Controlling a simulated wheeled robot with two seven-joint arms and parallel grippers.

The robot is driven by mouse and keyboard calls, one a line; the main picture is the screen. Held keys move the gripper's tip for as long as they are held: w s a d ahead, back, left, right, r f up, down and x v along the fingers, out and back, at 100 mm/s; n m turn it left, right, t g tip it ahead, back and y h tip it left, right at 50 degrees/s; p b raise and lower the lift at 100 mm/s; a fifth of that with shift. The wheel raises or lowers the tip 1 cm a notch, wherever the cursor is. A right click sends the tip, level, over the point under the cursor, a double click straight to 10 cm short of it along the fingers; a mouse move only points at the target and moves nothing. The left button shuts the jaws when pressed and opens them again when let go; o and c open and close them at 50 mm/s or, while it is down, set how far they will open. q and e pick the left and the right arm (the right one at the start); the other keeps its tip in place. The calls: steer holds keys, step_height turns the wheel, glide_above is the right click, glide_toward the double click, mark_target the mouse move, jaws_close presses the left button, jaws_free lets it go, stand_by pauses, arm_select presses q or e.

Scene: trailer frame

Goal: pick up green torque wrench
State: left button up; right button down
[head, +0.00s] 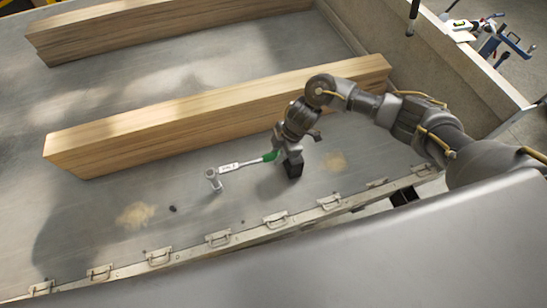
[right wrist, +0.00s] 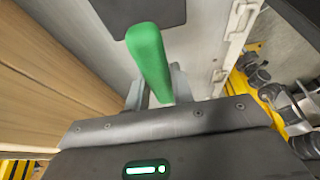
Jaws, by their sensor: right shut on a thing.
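The torque wrench (head: 240,164) has a green handle and a silver shaft with a socket head at its left end. It is over the grey trailer bed, the socket end low and near the bed surface; I cannot tell whether it touches. My right gripper (head: 276,152) is shut on the green handle at the wrench's right end. In the right wrist view the green handle (right wrist: 150,60) stands up between the fingers of my right gripper (right wrist: 158,92). My left gripper is not in view.
A long wooden beam (head: 150,130) lies just behind the wrench, and another beam (head: 150,30) lies farther back. A metal rail with latches (head: 218,238) runs along the near edge. Tools (head: 488,35) stand outside at top right.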

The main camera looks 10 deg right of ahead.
steer(key=s+a+r, duration=0.3)
steer(key=s+r, duration=0.8)
steer(key=s, duration=0.2)
steer(key=shift+s+p, duration=0.3)
steer(key=shift+s, duration=0.1)
steer(key=shift+w+r, duration=0.15)
